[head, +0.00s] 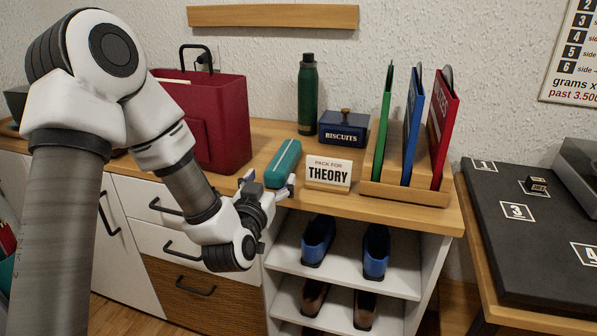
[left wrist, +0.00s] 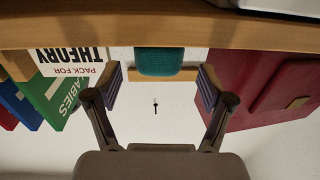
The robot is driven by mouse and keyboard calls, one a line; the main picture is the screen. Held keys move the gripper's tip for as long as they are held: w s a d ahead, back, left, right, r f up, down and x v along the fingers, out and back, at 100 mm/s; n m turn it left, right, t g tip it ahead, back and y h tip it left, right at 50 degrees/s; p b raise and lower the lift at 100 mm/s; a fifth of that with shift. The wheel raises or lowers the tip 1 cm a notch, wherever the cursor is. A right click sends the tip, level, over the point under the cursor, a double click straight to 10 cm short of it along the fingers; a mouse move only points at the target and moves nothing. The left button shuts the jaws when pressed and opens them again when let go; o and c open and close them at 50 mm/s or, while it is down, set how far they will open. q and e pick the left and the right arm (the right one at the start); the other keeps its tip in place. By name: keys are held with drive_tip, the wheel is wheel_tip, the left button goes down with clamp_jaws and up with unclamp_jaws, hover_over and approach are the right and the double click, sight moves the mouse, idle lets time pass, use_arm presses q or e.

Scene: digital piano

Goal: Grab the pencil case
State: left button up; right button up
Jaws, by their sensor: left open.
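The teal pencil case (head: 283,163) lies on the wooden top of the cabinet, left of the "Pack for THEORY" sign (head: 328,173). Its end shows in the left wrist view (left wrist: 161,62), centred between the fingertips. My left gripper (head: 267,183) is at the front edge of the top, at the near end of the case. Its two fingers are spread apart with nothing held. In the head view the gripper hides part of the case's near end; whether a finger touches it I cannot tell. My right gripper is not in view.
A red bag (head: 222,118) stands left of the case. Behind are a green bottle (head: 307,95) and a blue biscuit tin (head: 343,129). A rack (head: 405,190) with upright folders stands right of the sign. Shoes sit on shelves below.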

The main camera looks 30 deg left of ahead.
sight(278, 164)
use_arm(q)
drive_tip(key=x, duration=0.5)
drive_tip(key=shift+w+r, duration=0.2)
drive_tip(key=shift+w, duration=0.2)
drive_tip(key=c, duration=1.3)
drive_tip(key=shift+r, duration=0.15)
